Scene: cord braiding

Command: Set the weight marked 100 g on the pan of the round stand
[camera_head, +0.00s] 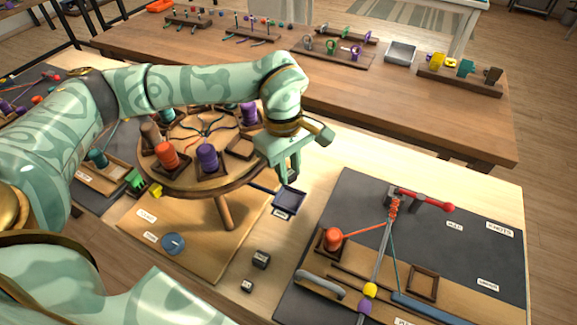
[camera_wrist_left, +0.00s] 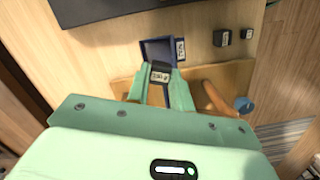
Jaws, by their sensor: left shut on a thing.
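The round stand has a wooden disc top (camera_head: 222,184) carrying several coloured bobbins. A square navy pan (camera_head: 291,201) sits at its right side, low over the wooden base; the pan also shows in the left wrist view (camera_wrist_left: 152,46). My left gripper (camera_head: 290,180) is just above the pan and points down. In the left wrist view its fingers (camera_wrist_left: 160,86) are shut on a small dark weight (camera_wrist_left: 160,67) with a white label too small to read. The weight overlaps the pan's near part; I cannot tell whether it touches. My right gripper is not in view.
Two dark labelled blocks, a larger one (camera_head: 261,259) and a smaller one (camera_head: 247,286), stand on the table. A blue round piece (camera_head: 173,243) is on the wooden base. A dark mat (camera_head: 350,200) with a braiding set lies at right. The stand's disc edge is close to my left gripper.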

